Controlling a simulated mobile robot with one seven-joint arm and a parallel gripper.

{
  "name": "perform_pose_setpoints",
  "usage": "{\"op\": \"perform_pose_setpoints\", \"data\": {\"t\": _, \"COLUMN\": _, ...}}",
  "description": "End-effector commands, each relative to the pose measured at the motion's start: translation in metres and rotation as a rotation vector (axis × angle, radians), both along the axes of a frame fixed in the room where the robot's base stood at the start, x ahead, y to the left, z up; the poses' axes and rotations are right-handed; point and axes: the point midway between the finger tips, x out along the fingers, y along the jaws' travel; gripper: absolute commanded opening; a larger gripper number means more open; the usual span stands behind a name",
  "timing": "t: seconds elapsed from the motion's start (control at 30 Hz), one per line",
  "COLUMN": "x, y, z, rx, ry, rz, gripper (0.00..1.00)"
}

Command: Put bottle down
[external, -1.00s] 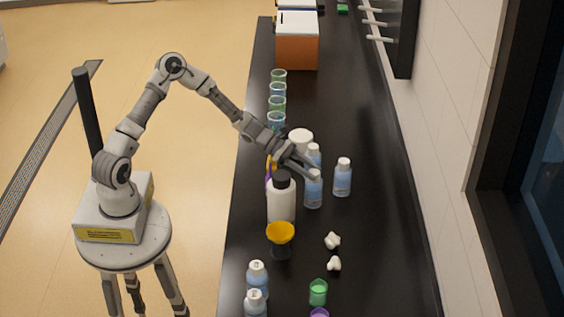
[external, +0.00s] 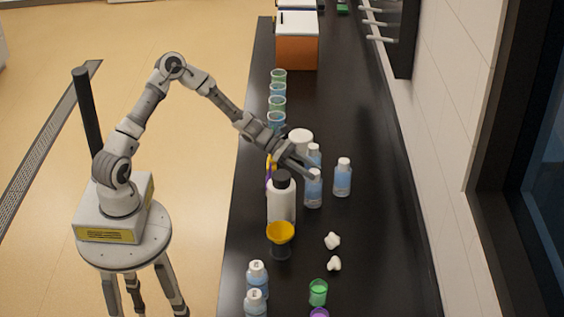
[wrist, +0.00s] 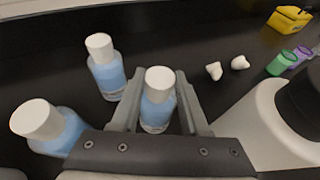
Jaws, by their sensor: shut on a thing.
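My gripper (external: 308,174) is shut around a small clear bottle (external: 313,192) with blue liquid and a white cap. In the wrist view the same bottle (wrist: 157,112) stands upright between the two fingers (wrist: 156,105). The bottle's base is at or very near the black bench top; I cannot tell whether it touches. Two similar bottles are close by: one (external: 343,180) to the right, also in the wrist view (wrist: 108,75), and one (external: 314,155) just behind my gripper, at the lower left of the wrist view (wrist: 60,130).
A large white bottle with a black cap (external: 281,205) stands just left of the held bottle. A yellow funnel (external: 280,232), white stoppers (external: 332,241) and a green beaker (external: 318,293) are nearer the camera. A white tub (external: 300,138) is behind. Bench (external: 375,225) is clear to the right.

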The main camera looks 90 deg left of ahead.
Motion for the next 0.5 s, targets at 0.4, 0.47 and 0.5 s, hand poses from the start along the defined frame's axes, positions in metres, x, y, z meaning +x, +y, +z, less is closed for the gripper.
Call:
{"op": "perform_pose_setpoints", "data": {"t": 0.4, "x": 0.001, "y": 0.0, "z": 0.07, "rx": 0.006, "ry": -0.005, "rz": -0.003, "gripper": 0.0}}
{"op": "perform_pose_setpoints", "data": {"t": 0.47, "x": 0.0, "y": -0.001, "z": 0.079, "rx": 0.004, "ry": -0.004, "rz": -0.002, "gripper": 0.0}}
{"op": "perform_pose_setpoints", "data": {"t": 0.5, "x": 0.0, "y": 0.0, "z": 0.084, "rx": 0.003, "ry": -0.004, "rz": -0.002, "gripper": 0.0}}
